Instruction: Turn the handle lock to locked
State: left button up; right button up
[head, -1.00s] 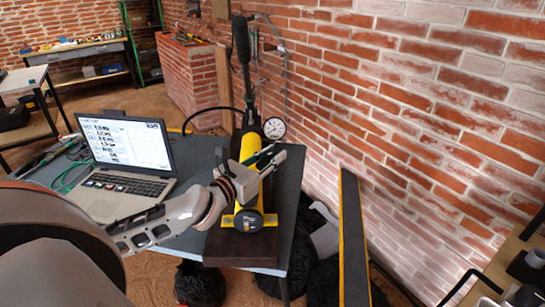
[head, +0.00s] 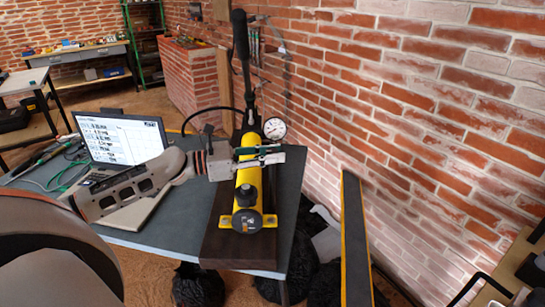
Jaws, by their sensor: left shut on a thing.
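The hand pump has a yellow cylinder (head: 249,177) on a dark wooden block (head: 215,235) at the table's right side. Its black handle (head: 240,38) stands nearly upright at the back. A round white gauge (head: 274,128) is on the pump's right. A black knob (head: 247,196) is on top of the cylinder near its front. My left gripper (head: 268,156) reaches across the cylinder from the left, behind the knob, with green at its fingertips. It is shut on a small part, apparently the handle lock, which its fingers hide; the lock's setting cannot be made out. My right gripper is not in view.
An open laptop (head: 122,142) and green cables (head: 62,178) are on the table (head: 185,232), left of the pump. A brick wall (head: 430,130) rises close on the right. A long dark yellow-edged bar (head: 354,245) stands between table and wall.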

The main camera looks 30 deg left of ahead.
pick_arm(q)
jog(key=shift+m+g+h, duration=0.3)
jog(key=shift+h, duration=0.1)
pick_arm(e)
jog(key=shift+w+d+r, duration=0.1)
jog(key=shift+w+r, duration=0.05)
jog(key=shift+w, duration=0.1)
pick_arm(q)
jog(key=o, duration=1.1)
jog(key=shift+d, duration=0.1)
jog(key=shift+o, duration=0.2)
jog(key=shift+s+a, duration=0.3)
jog(key=shift+a, duration=0.1)
jog(key=v, duration=1.1)
jog(key=shift+s, duration=0.1)
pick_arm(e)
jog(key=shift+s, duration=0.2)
